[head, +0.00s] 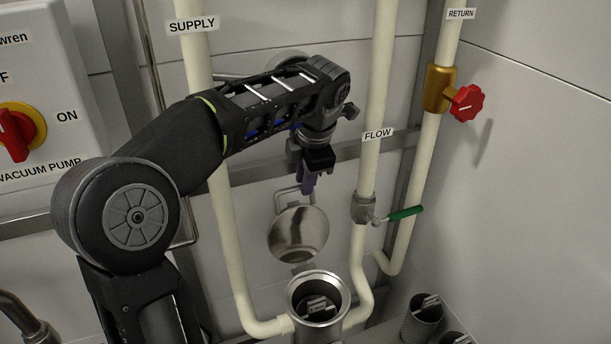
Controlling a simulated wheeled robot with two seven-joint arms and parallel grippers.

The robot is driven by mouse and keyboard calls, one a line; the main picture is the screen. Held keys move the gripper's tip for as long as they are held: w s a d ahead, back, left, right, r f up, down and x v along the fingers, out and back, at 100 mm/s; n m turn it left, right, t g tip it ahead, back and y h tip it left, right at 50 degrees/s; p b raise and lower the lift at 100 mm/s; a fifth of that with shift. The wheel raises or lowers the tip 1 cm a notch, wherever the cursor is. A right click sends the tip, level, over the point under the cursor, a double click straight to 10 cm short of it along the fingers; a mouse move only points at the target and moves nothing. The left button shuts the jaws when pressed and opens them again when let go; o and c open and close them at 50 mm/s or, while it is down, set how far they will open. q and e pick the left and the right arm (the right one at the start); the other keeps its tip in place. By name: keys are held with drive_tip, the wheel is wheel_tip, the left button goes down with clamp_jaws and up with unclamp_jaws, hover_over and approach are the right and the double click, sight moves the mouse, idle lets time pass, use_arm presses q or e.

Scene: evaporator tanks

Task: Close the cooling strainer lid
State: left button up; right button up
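The cooling strainer (316,283) is a round metal cup at the bottom centre, with its top open and metal pieces inside. Its lid (297,240) is a shiny round disc standing upright behind the cup, with a small hinge at its lower edge and a wire handle (280,194) at its top. My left gripper (308,188) points down just above the lid, at the right of the handle. Its purple fingers look near each other, but their gap cannot be made out. Whether they touch the handle is unclear. My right gripper is out of view.
The supply pipe (230,260) runs left of the strainer and the flow pipe (375,100) right of it, with a green-handled valve (405,213). A red knob (466,102) sits on the return pipe. Dark mesh baskets (421,322) stand at lower right.

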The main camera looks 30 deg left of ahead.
use_arm(q)
drive_tip(key=shift+c, duration=0.6)
clamp_jaws()
idle(0.8)
